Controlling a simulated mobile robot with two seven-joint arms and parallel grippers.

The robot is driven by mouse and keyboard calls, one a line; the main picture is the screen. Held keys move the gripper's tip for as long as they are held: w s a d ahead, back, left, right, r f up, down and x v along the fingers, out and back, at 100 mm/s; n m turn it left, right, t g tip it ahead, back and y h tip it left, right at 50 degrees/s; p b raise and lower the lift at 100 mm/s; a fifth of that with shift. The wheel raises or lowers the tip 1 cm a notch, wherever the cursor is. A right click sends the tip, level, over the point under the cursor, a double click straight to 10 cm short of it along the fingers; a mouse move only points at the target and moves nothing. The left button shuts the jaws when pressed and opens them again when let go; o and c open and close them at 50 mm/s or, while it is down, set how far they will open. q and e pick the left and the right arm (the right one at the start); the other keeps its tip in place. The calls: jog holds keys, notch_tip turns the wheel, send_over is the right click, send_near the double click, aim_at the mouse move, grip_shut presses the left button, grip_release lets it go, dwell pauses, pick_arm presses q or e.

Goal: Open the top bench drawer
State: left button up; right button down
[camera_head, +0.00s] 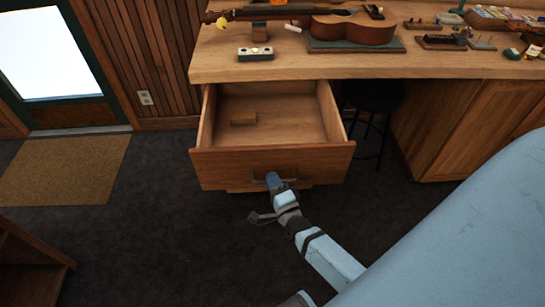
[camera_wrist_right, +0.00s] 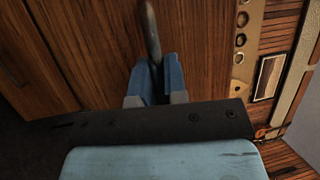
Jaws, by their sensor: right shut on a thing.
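The top bench drawer (camera_head: 215,168) is pulled out from under the bench and stands wide open in the head view. My right gripper (camera_head: 273,180) is at the middle of the drawer front, shut on the drawer handle (camera_head: 259,182). In the right wrist view, the blue fingers of the right gripper (camera_wrist_right: 154,82) close around the dark bar handle (camera_wrist_right: 150,30). The fingers hide part of the handle. My left gripper is in neither view.
The wooden bench top (camera_head: 220,70) holds a ukulele (camera_head: 350,27) on a dark stand, a small level-like block (camera_head: 255,54) and several tools at the right. A black stool (camera_head: 374,97) stands right of the drawer. A doormat (camera_head: 65,170) lies at left. Dark floor in front is clear.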

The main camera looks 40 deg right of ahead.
jog(key=c, duration=1.2)
grip_release()
jog(key=v, duration=0.7)
jog(key=shift+s, duration=0.25)
